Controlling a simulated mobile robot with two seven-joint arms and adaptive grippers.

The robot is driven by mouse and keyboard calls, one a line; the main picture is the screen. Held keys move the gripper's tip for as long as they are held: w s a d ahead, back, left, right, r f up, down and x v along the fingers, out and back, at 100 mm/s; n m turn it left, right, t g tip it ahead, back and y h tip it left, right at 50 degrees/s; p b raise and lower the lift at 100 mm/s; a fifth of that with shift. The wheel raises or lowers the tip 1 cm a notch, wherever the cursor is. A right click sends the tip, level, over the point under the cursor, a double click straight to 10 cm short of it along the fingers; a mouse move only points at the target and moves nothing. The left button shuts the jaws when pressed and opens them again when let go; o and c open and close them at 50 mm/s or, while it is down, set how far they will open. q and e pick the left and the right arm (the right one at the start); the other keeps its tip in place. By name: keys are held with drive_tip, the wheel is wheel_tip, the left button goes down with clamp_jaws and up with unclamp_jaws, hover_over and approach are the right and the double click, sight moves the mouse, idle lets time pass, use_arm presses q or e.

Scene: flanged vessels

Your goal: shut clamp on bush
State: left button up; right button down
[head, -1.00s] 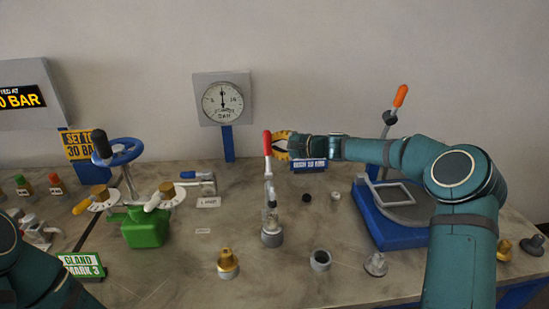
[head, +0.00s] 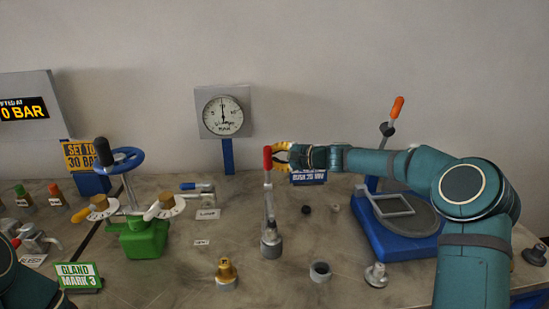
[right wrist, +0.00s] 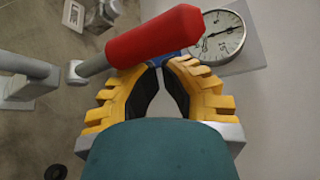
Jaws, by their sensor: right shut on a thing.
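The clamp stands upright in the head view. Its red handle (head: 267,157) points up on a grey metal lever (head: 269,205). At its foot is a grey round bush (head: 271,250). My right gripper (head: 277,156), with yellow fingers, comes from the right and is shut on the red handle near its top. In the right wrist view the red handle (right wrist: 155,38) lies across the yellow fingertips (right wrist: 160,65) and partly hides them. My left arm shows only at the lower left edge; its gripper is out of view.
A pressure gauge (head: 223,115) stands behind the clamp. A green valve body with a blue wheel (head: 122,160) is at left, a blue press base (head: 385,238) at right. A brass fitting (head: 226,272) and a grey ring (head: 320,271) lie in front.

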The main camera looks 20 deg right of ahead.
drive_tip(key=shift+s+a+r, duration=0.15)
drive_tip(key=shift+a+r, duration=0.05)
drive_tip(key=shift+a, duration=0.05)
drive_tip(key=v, duration=1.2)
drive_tip(key=shift+d+f, duration=0.15)
drive_tip(key=shift+d, duration=0.1)
